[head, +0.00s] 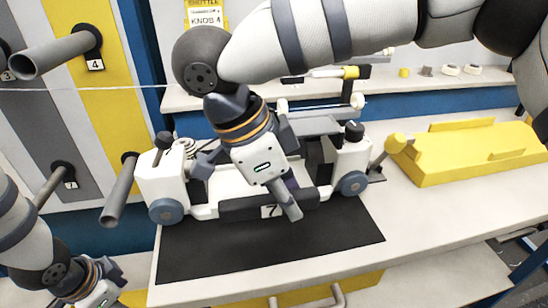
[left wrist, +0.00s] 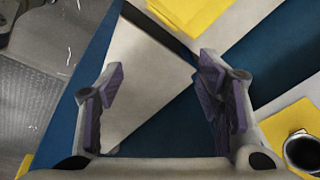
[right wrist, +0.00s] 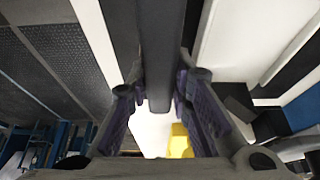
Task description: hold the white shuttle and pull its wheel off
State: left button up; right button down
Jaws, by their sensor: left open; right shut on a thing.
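The white shuttle (head: 165,180) stands on a black mat (head: 300,249) on the bench, a "7" label on its dark front bar. One blue-grey wheel (head: 168,211) shows at its left end and another wheel (head: 352,184) at its right end; both are on the shuttle. My right gripper (head: 276,195) reaches down over the shuttle's middle and hides part of it. In the right wrist view its fingers (right wrist: 160,100) are shut on a dark bar of the shuttle (right wrist: 160,50). My left gripper (head: 100,290) is low at the left, apart from the shuttle; its fingers (left wrist: 162,100) are open and empty.
A yellow block-like fixture (head: 475,155) lies right of the shuttle. Grey pegs, such as the left peg (head: 55,54), stick out from the striped panel at left. A shelf (head: 410,83) with small parts runs behind. The mat's front is clear.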

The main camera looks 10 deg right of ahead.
pick_arm(q)
jog(key=w+a+r, duration=0.1)
jog(key=w+r, duration=0.2)
jog(key=w, duration=0.1)
jog(key=w+a+r+m+t+y, duration=0.1)
jog(key=w+r, duration=0.3)
jog(key=w+a+r+t+y, duration=0.1)
jog(key=w+r, duration=0.3)
jog(key=w, duration=0.1)
jog(key=shift+m, duration=0.4)
jog(key=n+g+h, duration=0.1)
jog(key=n+g, duration=0.2)
jog(key=n, duration=0.9)
send_near(181, 138)
jog(key=f, duration=0.8)
jog(key=shift+s+d+f, duration=0.25)
jog(key=shift+s+f, duration=0.15)
grip_shut()
